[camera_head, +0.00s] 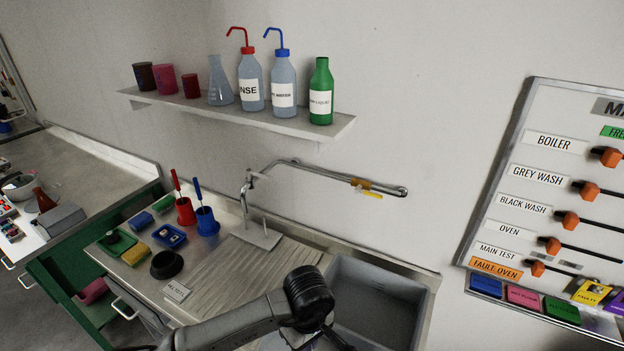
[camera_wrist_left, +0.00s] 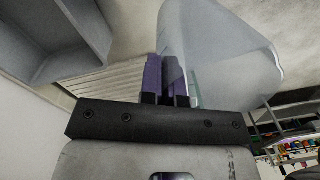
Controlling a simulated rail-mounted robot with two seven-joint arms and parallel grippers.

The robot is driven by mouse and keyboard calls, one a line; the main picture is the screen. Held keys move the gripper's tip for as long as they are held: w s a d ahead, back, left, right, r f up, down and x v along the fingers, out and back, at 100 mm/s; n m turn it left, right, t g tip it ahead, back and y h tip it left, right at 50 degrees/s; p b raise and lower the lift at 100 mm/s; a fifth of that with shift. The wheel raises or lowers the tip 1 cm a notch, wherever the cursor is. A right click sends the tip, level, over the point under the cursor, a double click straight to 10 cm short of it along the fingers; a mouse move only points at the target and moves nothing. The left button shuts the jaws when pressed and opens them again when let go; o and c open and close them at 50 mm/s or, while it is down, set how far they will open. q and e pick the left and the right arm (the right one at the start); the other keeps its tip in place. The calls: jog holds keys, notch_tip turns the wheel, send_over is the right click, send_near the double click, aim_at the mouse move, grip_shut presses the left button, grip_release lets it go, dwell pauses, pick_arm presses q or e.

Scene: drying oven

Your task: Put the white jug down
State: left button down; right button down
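The white jug (camera_wrist_left: 225,50) is a pale, translucent vessel that fills the upper right of the left wrist view, right at my fingers. My left gripper (camera_wrist_left: 168,78) has its two fingers close together, shut on the jug's near side; the exact grip point is partly hidden. In the head view my left gripper (camera_head: 322,338) is at the bottom edge, mostly hidden by the arm, over the front of the sink area. Only a small pale patch shows beside the arm there, and I cannot tell if it is the jug. My right gripper is not in view.
The grey sink basin (camera_head: 378,300) lies to the right of my left gripper. The ribbed draining board (camera_head: 262,268) is left of it and largely bare. A tap (camera_head: 246,195), red and blue brush pots (camera_head: 207,222) and a black bowl (camera_head: 166,264) stand behind and left.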

pick_arm(q)
jog(key=s+a+r+m, duration=0.3)
jog(key=s+a+m, duration=0.3)
jog(key=m, duration=0.3)
jog(key=w+a+r+n, duration=0.1)
jog(key=w+a+r, duration=0.2)
jog(key=a+r, duration=0.8)
jog(key=s+a+r+p, duration=0.1)
jog(key=s+r+p, duration=0.3)
jog(key=r+p, duration=0.7)
jog(key=s+r+p, duration=0.5)
jog(key=r+p, duration=0.6)
jog(key=p, duration=0.5)
jog(key=shift+a+r+p, duration=0.25)
jog(key=shift+a+p, duration=0.1)
jog(key=shift+p, duration=0.05)
